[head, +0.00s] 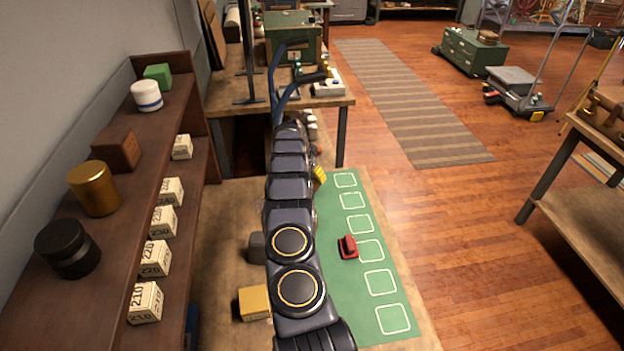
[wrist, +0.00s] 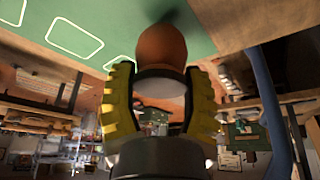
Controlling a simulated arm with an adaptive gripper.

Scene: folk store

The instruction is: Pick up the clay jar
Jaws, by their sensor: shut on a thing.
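The clay jar (wrist: 162,48) is a rounded, orange-brown vessel with a pale end facing the camera. In the wrist view it sits between the yellow fingers of my gripper (wrist: 160,82), which is shut on it. A green mat with white outlines (wrist: 75,38) shows behind it. In the head view my arm hides most of the gripper. Only a bit of yellow finger (head: 319,174) shows to the right of the arm, over the far end of the green mat (head: 335,290). I cannot make out the jar clearly there.
A red object (head: 348,247) lies on the mat, and a yellow box (head: 254,303) and a dark block (head: 257,247) lie left of my arm. The left shelf (head: 120,190) holds a black jar (head: 68,249), a gold jar (head: 94,188) and numbered blocks (head: 146,302). Many mat outlines look empty.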

